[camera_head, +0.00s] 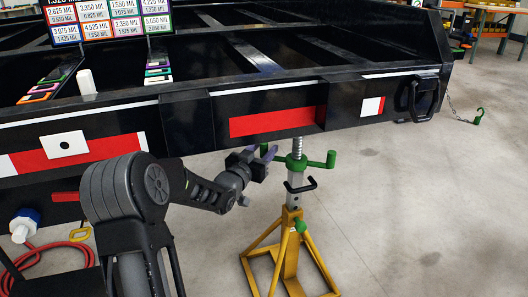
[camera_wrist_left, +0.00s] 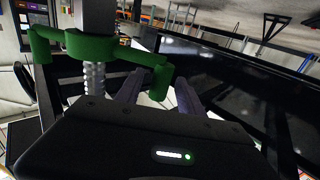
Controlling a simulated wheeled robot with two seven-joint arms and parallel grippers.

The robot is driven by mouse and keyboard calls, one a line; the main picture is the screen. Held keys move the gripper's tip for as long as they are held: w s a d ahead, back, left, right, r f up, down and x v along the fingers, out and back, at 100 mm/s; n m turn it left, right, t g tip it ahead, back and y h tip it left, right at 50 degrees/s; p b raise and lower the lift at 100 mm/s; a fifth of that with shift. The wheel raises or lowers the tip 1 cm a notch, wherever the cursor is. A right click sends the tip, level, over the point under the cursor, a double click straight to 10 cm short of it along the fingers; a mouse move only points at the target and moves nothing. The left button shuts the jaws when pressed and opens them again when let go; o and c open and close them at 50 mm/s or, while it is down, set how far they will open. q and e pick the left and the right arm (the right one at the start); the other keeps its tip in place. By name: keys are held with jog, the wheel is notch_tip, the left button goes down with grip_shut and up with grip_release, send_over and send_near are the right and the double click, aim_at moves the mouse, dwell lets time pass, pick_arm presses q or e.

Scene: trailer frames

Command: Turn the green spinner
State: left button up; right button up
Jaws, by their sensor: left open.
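The green spinner (camera_head: 297,162) is a hub with handles on the threaded post of a yellow jack stand (camera_head: 291,222), under the trailer's edge. In the left wrist view the spinner (camera_wrist_left: 92,44) has one handle at the left and another whose end reaches toward my gripper. My left gripper (camera_head: 264,153) is beside the hub, on its left side. Its two fingers also show in the left wrist view (camera_wrist_left: 160,88), spread apart with the handle's down-turned end around the gap between them. I cannot tell whether they touch it. My right gripper is out of view.
The black trailer frame (camera_head: 190,122) with red and white strips stands close above the gripper and stand. A black crank handle (camera_head: 300,186) sticks out from the post below the spinner. A red hose (camera_head: 45,252) lies at lower left.

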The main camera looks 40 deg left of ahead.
pick_arm(q)
jog(key=shift+w, duration=0.3)
grip_shut()
dwell(0.3)
dwell(1.0)
